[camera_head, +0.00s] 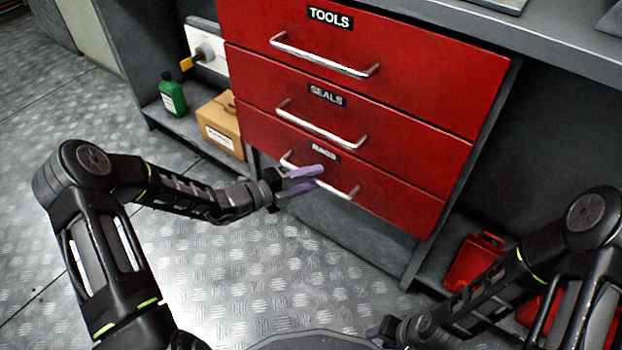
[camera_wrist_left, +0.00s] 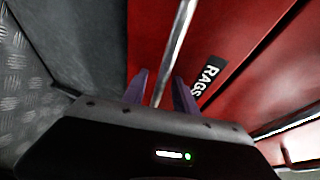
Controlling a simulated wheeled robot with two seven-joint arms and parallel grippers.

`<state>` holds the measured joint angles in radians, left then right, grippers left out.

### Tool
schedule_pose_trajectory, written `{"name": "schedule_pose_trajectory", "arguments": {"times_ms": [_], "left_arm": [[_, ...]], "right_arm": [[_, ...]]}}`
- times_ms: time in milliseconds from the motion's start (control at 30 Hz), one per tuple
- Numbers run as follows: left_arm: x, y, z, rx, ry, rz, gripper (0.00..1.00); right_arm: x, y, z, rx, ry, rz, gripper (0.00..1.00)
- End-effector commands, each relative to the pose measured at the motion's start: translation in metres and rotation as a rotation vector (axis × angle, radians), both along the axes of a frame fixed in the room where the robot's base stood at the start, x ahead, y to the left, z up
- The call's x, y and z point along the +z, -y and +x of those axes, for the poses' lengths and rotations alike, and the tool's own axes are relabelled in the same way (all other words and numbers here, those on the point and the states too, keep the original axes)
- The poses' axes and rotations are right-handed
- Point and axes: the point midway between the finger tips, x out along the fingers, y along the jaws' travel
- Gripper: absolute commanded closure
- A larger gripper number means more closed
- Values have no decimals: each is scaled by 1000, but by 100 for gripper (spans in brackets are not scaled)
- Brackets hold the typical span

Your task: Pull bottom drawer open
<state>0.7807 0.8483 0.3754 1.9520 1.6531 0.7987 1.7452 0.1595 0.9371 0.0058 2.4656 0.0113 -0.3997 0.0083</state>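The bottom drawer (camera_head: 385,191) is red, carries a RAGS label and sits flush under the SEALS drawer. Its metal bar handle (camera_head: 339,189) runs across the front; it also shows in the left wrist view (camera_wrist_left: 178,45). My left gripper (camera_head: 313,179) is at this handle, its purple fingers apart. In the left wrist view the handle runs between the two open fingers (camera_wrist_left: 160,92); contact cannot be made out. My right gripper (camera_head: 376,331) is low at the bottom edge, mostly hidden, and its finger state is unclear.
The SEALS drawer (camera_head: 400,140) and TOOLS drawer (camera_head: 420,70) are above, both closed. A cardboard box (camera_head: 221,125) and a green bottle (camera_head: 173,97) stand on the low shelf at left. A red container (camera_head: 474,262) lies at lower right. The metal floor in front is clear.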

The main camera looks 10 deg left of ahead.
Motion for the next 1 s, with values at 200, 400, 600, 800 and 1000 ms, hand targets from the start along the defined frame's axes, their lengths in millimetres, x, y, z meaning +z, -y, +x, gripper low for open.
{"name": "schedule_pose_trajectory", "arguments": {"times_ms": [200,400,600,800,1000], "left_arm": [[0,0,0,0,0,0,77],[0,-1,0,0,0,0,94],[0,-1,0,0,0,1,100],[0,-1,-1,0,0,1,100],[0,-1,-1,0,0,1,100]], "right_arm": [[0,0,0,0,0,0,64],[0,0,0,0,0,0,64],[0,0,0,0,0,0,64],[0,0,0,0,0,0,64],[0,0,0,0,0,0,64]]}}
